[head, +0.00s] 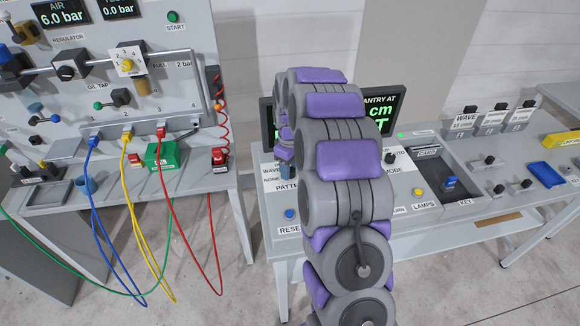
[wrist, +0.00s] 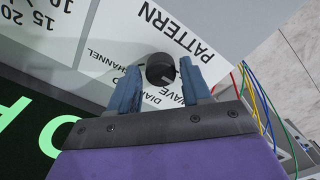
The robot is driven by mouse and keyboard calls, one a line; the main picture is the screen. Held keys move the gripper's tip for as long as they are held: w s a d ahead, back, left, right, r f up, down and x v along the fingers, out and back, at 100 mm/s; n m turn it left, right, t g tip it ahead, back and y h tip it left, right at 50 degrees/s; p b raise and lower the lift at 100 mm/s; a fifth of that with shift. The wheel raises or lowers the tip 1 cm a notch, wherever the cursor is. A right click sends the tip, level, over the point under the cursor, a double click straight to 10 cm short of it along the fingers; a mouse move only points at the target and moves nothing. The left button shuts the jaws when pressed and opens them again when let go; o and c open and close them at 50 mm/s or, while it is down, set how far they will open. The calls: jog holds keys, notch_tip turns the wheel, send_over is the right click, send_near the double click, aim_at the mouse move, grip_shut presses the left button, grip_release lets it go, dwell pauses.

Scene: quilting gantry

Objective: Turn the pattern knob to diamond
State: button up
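The pattern knob (wrist: 160,67) is a dark round knob on the white panel in the wrist view, beside the word PATTERN. Labels around it read WAVE, CHANNEL and a partly covered DIA...; which one it points at I cannot tell. My gripper (wrist: 159,72) is open, with one blue-grey finger on each side of the knob. The fingertips reach about level with the knob; whether they touch it is unclear. In the head view my arm hides the knob, and only part of the PATTERN label (head: 286,187) shows.
A dark display (wrist: 40,125) with green letters stands close to my gripper in the wrist view. Another knob (wrist: 62,5) with a number scale sits at the top left. In the head view, the MODE knob (head: 390,158) and blue RESET button (head: 290,214) are on the same console.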

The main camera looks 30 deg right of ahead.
jog(key=c, duration=0.8)
jog(key=shift+r+m+p, duration=0.1)
jog(key=shift+m+p, duration=0.2)
jog(key=m+p, duration=0.3)
jog(key=shift+r, duration=0.1)
jog(key=m+p, duration=0.2)
jog(key=m, duration=0.2)
jog(key=shift+w+m+p, duration=0.1)
jog(key=shift+m+p, duration=0.3)
jog(key=m+p, duration=0.2)
jog(key=m, duration=0.2)
jog(key=shift+m, duration=0.3)
jog(key=m+p, duration=0.1)
jog(key=m, duration=0.3)
jog(key=shift+m+p, duration=0.3)
jog(key=shift+p, duration=0.1)
